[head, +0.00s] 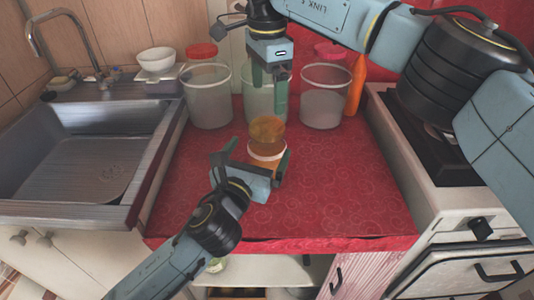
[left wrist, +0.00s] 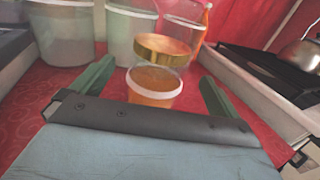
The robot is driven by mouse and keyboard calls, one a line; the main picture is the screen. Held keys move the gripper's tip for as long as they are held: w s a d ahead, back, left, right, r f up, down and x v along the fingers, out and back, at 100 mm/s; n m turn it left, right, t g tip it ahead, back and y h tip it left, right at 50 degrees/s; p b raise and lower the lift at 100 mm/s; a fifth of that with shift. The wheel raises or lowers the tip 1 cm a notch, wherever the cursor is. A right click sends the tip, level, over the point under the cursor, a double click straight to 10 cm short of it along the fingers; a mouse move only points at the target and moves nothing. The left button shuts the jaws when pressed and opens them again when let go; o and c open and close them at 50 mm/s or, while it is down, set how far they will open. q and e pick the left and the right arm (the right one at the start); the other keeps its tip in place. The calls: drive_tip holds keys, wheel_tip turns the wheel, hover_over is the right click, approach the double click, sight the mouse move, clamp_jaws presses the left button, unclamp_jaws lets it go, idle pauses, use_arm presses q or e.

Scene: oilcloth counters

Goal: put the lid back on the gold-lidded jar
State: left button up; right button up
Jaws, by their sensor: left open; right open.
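The jar (head: 265,157), with orange contents and a pale rim, stands on the red counter. In the left wrist view the jar (left wrist: 153,90) is upright with its top uncovered. The gold lid (head: 267,129) appears just above and behind the jar, slightly tilted. In the left wrist view a gap shows between the lid (left wrist: 162,47) and the rim; I cannot tell what supports it. My left gripper (head: 256,158) is open, its fingers on either side of the jar, apart from it. My right gripper (head: 269,98) is open and points down above the lid, apparently empty.
Three large clear containers (head: 208,100) stand in a row at the back, with an orange bottle (head: 356,85) on their right. A sink (head: 80,160) lies left and a stove (head: 430,150) right. The red counter's front (head: 330,210) is clear.

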sight(266, 163)
use_arm(q)
drive_tip(key=shift+s, duration=0.1)
use_arm(e)
drive_tip(key=shift+s, duration=0.15)
use_arm(q)
wheel_tip(266, 163, down, 8)
drive_tip(key=shift+r, duration=0.2)
drive_tip(key=x, duration=0.5)
drive_tip(key=shift+w+d+f, duration=0.1)
drive_tip(key=shift+w+f, duration=0.15)
drive_tip(key=shift+w, duration=0.1)
use_arm(e)
drive_tip(key=shift+f, duration=0.1)
use_arm(q)
drive_tip(key=shift+x, duration=1)
drive_tip(key=c, duration=1.9)
